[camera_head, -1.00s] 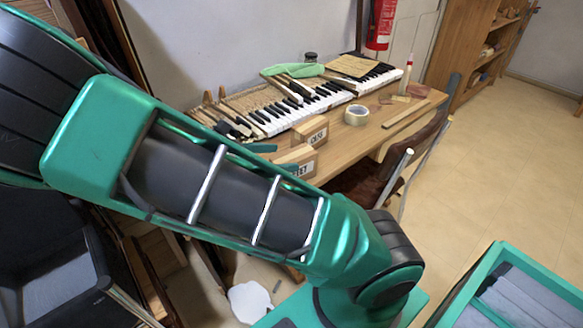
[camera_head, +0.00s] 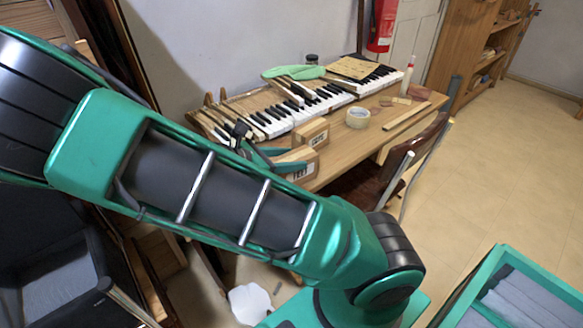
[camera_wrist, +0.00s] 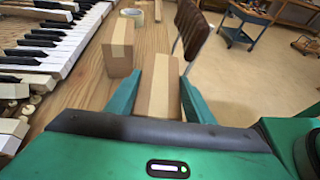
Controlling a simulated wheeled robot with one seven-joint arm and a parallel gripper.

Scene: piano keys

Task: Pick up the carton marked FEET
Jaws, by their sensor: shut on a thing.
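The carton marked FEET (camera_head: 303,173) is a small brown box with a white label, partly hidden by my gripper in the head view. In the wrist view the same carton (camera_wrist: 162,92) sits between the two teal fingers. My gripper (camera_wrist: 160,80) is shut on it, one finger along each side. The carton is at or close to the table top; I cannot tell whether it touches. A second brown carton (camera_head: 311,132) with a label stands just beyond it, also seen in the wrist view (camera_wrist: 118,52).
Piano keys (camera_head: 285,117) lie along the wall side of the wooden table. A tape roll (camera_head: 357,116) and a wooden strip (camera_head: 406,116) lie farther along. A brown chair (camera_head: 385,180) stands at the table's front edge. A teal-rimmed bin (camera_head: 470,285) is at lower right.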

